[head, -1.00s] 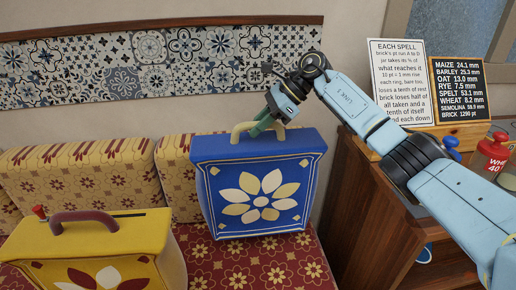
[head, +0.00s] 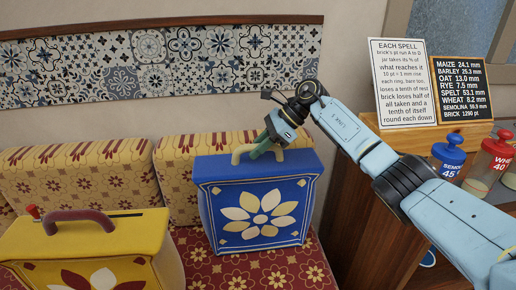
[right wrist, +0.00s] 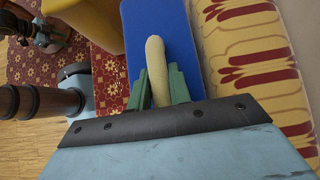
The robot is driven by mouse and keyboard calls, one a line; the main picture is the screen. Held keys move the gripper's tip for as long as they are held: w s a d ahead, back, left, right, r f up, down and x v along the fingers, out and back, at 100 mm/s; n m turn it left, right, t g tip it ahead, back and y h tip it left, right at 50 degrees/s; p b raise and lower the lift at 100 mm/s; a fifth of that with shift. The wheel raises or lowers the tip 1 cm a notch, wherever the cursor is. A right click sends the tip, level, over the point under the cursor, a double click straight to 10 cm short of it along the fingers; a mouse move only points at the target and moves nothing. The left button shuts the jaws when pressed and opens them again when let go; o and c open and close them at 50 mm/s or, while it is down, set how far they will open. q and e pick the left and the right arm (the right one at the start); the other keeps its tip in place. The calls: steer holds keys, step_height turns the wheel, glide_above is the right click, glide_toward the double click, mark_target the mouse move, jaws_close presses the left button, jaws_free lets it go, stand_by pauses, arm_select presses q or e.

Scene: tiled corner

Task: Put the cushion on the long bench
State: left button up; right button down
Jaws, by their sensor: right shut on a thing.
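A blue cushion (head: 275,193) with a cream flower and a cream handle stands upright over the long bench's red patterned seat (head: 205,265), in front of its yellow patterned backrest (head: 180,190). I cannot tell whether its lower edge touches the seat. My right gripper (head: 262,150) is shut on the cushion's handle from above. In the right wrist view the handle (right wrist: 156,65) lies between the green fingers, with the blue top (right wrist: 140,40) around it. My left gripper does not show in the head view.
A yellow cushion-like block (head: 95,240) with a dark red handle stands at front left. A wooden cabinet (head: 365,215) with signs and jars, including a blue-lidded jar (head: 447,155), is close on the right, beneath my right arm. Red seat shows between the two blocks.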

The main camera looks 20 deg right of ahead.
steer(key=c, duration=1.3)
jaws_free()
steer(key=shift+f, duration=0.1)
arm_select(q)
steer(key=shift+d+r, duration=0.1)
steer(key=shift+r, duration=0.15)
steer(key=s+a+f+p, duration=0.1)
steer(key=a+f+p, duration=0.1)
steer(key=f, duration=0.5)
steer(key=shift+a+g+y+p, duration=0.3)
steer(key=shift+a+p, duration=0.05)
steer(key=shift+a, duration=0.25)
arm_select(e)
steer(key=v, duration=1.2)
steer(key=shift+d, duration=0.1)
